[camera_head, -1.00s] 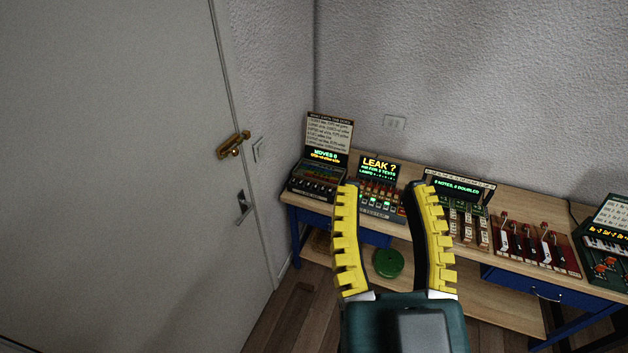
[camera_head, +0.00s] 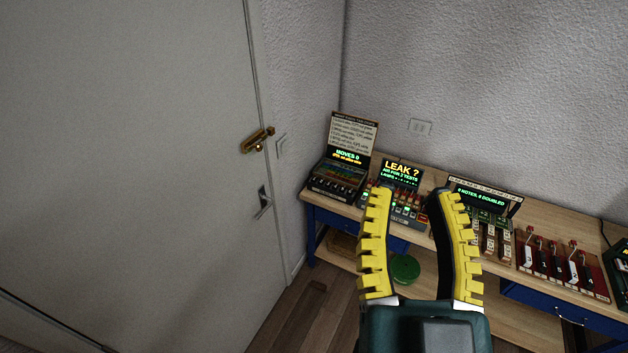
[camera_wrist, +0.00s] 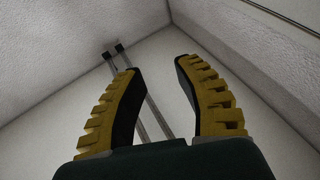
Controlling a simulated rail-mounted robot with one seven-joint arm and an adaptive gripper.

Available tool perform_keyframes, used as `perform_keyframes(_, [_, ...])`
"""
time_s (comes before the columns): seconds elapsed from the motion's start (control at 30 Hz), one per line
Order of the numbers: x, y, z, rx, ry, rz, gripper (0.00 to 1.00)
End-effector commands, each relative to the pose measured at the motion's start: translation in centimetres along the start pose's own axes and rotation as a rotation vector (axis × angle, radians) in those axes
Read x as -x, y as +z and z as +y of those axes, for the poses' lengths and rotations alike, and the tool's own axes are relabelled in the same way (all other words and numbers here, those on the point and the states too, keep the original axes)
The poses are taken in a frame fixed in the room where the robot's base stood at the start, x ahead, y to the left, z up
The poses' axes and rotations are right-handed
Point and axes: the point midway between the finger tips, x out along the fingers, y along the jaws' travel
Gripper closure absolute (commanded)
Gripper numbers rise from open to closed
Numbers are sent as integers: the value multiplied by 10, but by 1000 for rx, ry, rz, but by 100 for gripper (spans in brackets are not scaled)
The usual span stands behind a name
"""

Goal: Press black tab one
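A red board (camera_head: 604,293) with upright black and white tabs stands on the bench at the right. A black tab (camera_head: 541,262) stands just right of the leftmost white tab (camera_head: 528,256); I cannot read which one is black tab one. My gripper (camera_head: 414,190) is open and empty, its yellow-ribbed fingers wide apart, in front of the bench and left of the red board. In the wrist view my gripper (camera_wrist: 156,68) points at bare walls and ceiling, and no tab shows there.
A wooden bench (camera_head: 480,292) runs along the wall. On it stand a "MOVES 0" panel (camera_head: 343,160), a "LEAK ?" panel (camera_head: 402,172) and a notes panel (camera_head: 483,195). A green round object (camera_head: 405,268) sits below. A door (camera_head: 120,150) fills the left.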

Motion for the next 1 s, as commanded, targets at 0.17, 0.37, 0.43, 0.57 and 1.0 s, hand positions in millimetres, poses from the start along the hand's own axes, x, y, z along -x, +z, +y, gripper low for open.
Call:
perform_keyframes(0.17, [0,0,0,0,0,0,100])
perform_keyframes(0.37, [0,0,0,0,0,0,100])
perform_keyframes(0.43, [0,0,0,0,0,0,100])
perform_keyframes(0.57, [0,0,0,0,0,0,100])
perform_keyframes(1.0, [0,0,0,0,0,0,100])
